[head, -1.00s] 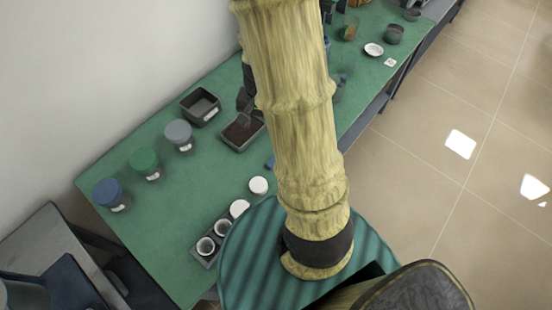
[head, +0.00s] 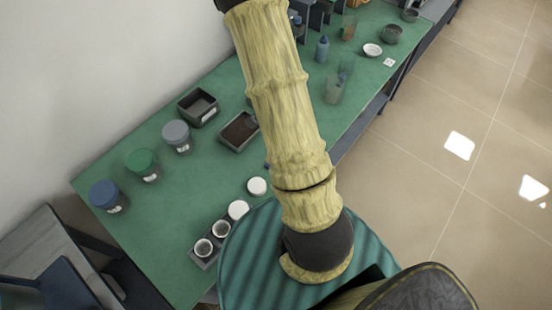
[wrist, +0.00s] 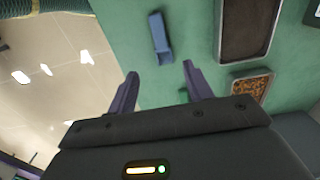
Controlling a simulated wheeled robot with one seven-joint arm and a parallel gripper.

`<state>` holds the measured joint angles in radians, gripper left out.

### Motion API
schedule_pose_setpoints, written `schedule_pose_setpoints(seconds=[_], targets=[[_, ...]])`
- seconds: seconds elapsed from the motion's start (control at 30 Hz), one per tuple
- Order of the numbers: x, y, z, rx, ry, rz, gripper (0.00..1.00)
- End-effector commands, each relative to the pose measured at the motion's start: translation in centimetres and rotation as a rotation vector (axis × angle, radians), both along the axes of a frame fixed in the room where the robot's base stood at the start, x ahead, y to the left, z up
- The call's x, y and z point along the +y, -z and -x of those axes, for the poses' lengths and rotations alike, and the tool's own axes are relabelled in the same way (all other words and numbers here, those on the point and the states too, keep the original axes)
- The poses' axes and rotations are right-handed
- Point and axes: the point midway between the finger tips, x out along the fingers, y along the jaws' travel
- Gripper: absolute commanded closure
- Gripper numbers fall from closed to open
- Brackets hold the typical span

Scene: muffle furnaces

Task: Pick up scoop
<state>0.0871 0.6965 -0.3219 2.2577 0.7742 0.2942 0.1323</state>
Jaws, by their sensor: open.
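The scoop (wrist: 160,40) is a small blue piece with a raised rim, lying on the green bench top in the upper middle of the wrist view. My gripper (wrist: 160,72) is open and empty. Its two purple-grey fingers point toward the scoop, which lies beyond the fingertips, roughly in line with the gap between them. No contact shows. In the head view my arm covers much of the bench. A small blue sliver (head: 267,166) beside the arm may be the scoop, mostly hidden. I cannot make out the gripper there.
A tray of dark brown material (head: 226,143) and an empty dark box (head: 185,112) stand on the green bench (head: 100,222). Lidded jars (head: 176,134) line its left side. A holder with white cups (head: 205,262) is at the front. A tray of orange-brown granules (wrist: 234,99) is right of my fingers.

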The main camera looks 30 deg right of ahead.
Motion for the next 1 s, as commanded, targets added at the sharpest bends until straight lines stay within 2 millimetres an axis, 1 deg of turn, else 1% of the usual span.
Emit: schedule_pose_setpoints(seconds=[0.03,0.1,0.3,0.43,0.57,0.87,1.0], targets=[[-0.1,1.1,0.1,0.004,0.003,-0.002,0.49],[-0.1,2.4,0.1,0.004,0.003,-0.002,0.49],[0.0,5.9,0.1,0.003,0.002,-0.002,0.49],[0.0,7.8,0.1,0.002,0.001,-0.002,0.49],[0.1,8.4,0.0,0.0,-0.002,-0.001,0.49],[-0.2,8.5,0.1,0.0,0.005,-0.001,0.49],[-0.1,9.4,0.1,0.002,0.006,-0.002,0.49]])
